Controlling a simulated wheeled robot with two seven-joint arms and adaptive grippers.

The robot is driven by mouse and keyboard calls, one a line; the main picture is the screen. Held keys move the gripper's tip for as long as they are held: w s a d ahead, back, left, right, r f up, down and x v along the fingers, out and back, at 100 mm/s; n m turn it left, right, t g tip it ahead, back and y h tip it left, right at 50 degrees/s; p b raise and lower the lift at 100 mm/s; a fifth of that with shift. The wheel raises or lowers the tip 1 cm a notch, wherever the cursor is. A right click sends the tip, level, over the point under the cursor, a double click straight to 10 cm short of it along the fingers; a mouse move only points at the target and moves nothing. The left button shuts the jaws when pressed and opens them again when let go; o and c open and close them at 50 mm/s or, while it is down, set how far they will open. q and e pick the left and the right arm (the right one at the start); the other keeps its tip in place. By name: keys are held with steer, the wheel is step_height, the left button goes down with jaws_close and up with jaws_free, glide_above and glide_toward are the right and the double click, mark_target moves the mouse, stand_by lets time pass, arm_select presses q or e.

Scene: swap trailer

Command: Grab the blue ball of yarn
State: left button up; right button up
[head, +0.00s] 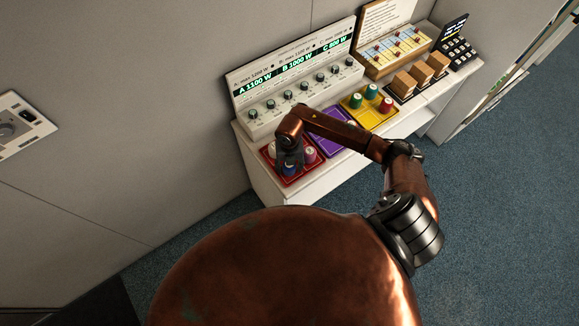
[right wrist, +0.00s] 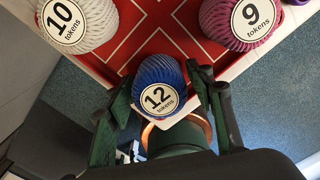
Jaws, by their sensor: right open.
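The blue ball of yarn (right wrist: 160,84), labelled "12 tokens", sits at the edge of the red tray (right wrist: 150,28). In the head view the blue ball (head: 290,169) shows only partly below my gripper. My right gripper (right wrist: 170,108) is open, with one finger on each side of the blue ball; whether they touch it I cannot tell. In the head view the right gripper (head: 290,160) hangs over the red tray (head: 290,182). My left gripper is not in view.
A white ball labelled 10 (right wrist: 78,22) and a pink-purple ball labelled 9 (right wrist: 238,20) lie close by on the red tray. A purple tray (head: 322,136) and a yellow tray (head: 366,118) stand farther right. A knob panel (head: 300,90) rises behind.

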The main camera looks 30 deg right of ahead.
steer(key=c, duration=0.9)
steer(key=shift+c, duration=0.2)
